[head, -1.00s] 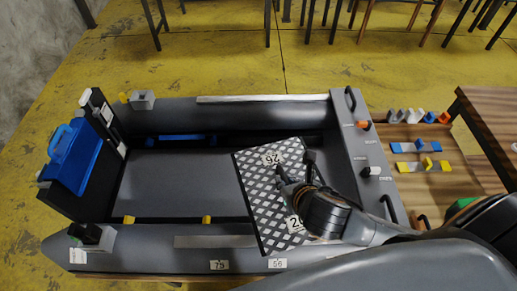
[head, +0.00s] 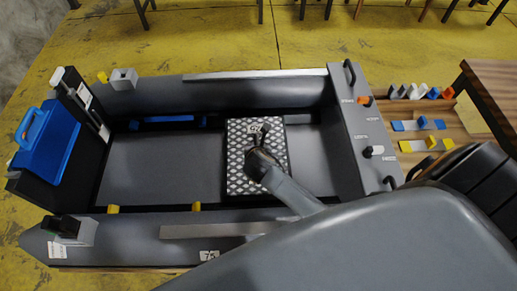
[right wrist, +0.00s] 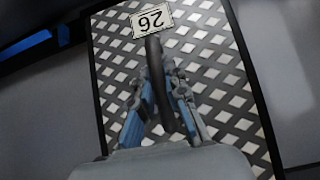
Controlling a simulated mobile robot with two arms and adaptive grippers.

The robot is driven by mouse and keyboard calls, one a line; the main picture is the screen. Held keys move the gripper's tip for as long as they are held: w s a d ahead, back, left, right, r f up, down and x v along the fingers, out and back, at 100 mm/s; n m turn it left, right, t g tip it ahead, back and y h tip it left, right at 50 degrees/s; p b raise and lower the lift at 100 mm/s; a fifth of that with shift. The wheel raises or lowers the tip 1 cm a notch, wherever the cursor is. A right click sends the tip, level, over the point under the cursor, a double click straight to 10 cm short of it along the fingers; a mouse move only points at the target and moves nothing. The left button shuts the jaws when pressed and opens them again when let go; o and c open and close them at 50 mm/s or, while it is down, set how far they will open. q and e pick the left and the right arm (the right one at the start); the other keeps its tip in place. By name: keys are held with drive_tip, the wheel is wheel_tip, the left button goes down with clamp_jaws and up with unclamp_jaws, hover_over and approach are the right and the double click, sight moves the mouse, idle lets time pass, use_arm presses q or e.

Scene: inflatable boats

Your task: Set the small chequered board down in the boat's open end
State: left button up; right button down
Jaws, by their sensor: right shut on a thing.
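The small chequered board (head: 239,172), black with pale diamonds and a number plate, lies between the side tubes of the grey boat (head: 160,172), towards its right end. It looks flat and square to the tubes; I cannot tell whether it touches the floor. My right gripper (head: 257,150) is over the board's middle. In the right wrist view my right gripper (right wrist: 158,62) is shut on a dark upright handle on the board (right wrist: 222,75), beside the plate marked 26. My left gripper is not in view.
A grey cross panel (head: 350,125) with knobs closes the boat's right side. A blue box (head: 45,145) stands at its left end. A wooden table (head: 490,85) and several small coloured parts (head: 420,92) lie to the right. The boat floor left of the board is clear.

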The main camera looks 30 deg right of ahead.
wheel_tip(320, 180, down, 4)
drive_tip(key=shift+r+b, duration=0.15)
drive_tip(key=shift+b, duration=0.2)
drive_tip(key=shift+s, duration=0.1)
drive_tip(key=c, duration=1.6)
unclamp_jaws()
drive_tip(key=shift+f, duration=0.25)
drive_tip(key=shift+o, duration=1.2)
drive_tip(key=shift+f, duration=0.1)
drive_tip(key=shift+s+a+r, duration=0.2)
drive_tip(key=shift+s+r, duration=0.05)
drive_tip(key=shift+r, duration=0.25)
drive_tip(key=p+v, duration=0.1)
drive_tip(key=v, duration=1)
drive_tip(key=shift+s+d+p, duration=0.1)
drive_tip(key=shift+p, duration=0.25)
